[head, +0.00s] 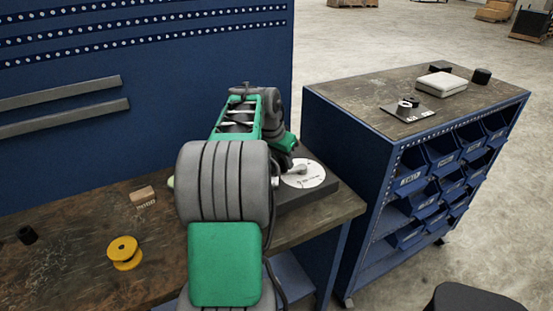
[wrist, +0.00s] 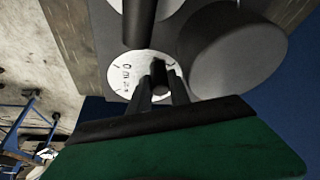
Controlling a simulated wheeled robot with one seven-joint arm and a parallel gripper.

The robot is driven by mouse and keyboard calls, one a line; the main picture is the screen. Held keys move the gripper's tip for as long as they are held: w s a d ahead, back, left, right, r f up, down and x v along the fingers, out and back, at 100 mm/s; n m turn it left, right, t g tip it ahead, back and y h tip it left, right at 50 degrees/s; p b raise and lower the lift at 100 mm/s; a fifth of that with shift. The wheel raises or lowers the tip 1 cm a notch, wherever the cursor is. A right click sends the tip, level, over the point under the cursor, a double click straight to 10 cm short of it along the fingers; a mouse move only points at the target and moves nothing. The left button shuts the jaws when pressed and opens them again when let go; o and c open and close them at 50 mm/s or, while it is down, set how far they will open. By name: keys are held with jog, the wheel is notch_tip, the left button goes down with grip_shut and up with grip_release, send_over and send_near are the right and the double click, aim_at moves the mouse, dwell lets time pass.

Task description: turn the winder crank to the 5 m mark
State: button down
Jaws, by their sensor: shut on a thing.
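The winder's white dial disc (head: 308,178) shows in the head view on a dark base (head: 322,196), right of my arm, with small unreadable print. My arm and gripper hide part of the winder. I cannot make out the 5 m mark.
A wide dark grey cylinder (wrist: 232,50) stands close to the right of the fingers. On the bench are a yellow spool (head: 124,252), a small wooden block (head: 142,195) and a black cylinder (head: 27,235). A blue bin cabinet (head: 340,150) stands to the right.

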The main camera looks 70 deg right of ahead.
dwell(0.3)
jog(key=c, duration=1.2)
grip_release()
jog(key=shift+s, duration=0.1)
jog(key=shift+a, duration=0.1)
